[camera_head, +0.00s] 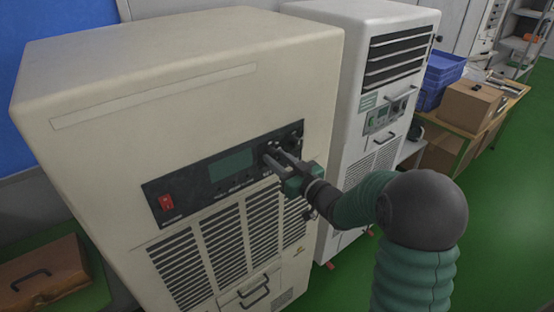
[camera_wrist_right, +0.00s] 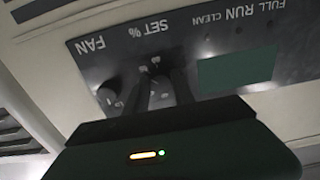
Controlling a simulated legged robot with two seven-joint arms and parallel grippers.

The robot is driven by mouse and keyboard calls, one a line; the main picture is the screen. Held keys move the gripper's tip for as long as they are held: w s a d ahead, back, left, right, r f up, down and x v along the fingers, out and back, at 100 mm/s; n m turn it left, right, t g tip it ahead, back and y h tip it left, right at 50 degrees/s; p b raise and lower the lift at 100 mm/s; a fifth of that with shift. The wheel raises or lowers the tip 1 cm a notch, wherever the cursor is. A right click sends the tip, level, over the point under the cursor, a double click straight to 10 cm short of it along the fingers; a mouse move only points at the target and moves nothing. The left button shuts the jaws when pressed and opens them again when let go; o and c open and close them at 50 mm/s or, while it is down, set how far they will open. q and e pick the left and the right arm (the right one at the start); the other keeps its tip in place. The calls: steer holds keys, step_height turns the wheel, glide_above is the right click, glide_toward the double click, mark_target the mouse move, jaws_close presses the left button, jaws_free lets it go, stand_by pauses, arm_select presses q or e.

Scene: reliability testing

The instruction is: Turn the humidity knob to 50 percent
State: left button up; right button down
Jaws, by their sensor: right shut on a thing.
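The beige machine (camera_head: 190,90) has a black control panel (camera_head: 180,198) on its front. My right gripper (camera_head: 270,156) is at the right part of this panel, with its fingers shut on the humidity knob. In the right wrist view the fingers (camera_wrist_right: 161,76) meet the panel beside the upside-down "SET %" label. They hide most of the knob, so I cannot read its setting. The fan knob (camera_wrist_right: 110,98) sits beside the fingers, apart from them. My left gripper is not in view.
The panel also carries a green display (camera_head: 231,166) and a red switch (camera_head: 167,202). A white machine (camera_head: 345,95) stands close on the right. A table behind it holds blue crates (camera_head: 440,75) and a cardboard box (camera_head: 470,106). A brown case (camera_head: 45,275) is at lower left.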

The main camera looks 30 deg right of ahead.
steer(key=c, duration=1.1)
jaws_free()
steer(key=shift+s, duration=0.1)
steer(key=s+b, duration=0.1)
steer(key=s, duration=0.4)
steer(key=s+d+b, duration=0.1)
steer(key=s, duration=0.5)
steer(key=s+b, duration=0.2)
steer(key=s, duration=0.3)
steer(key=shift+s+d+f, duration=0.1)
steer(key=shift+s+d, duration=0.15)
steer(key=shift+s, duration=0.1)
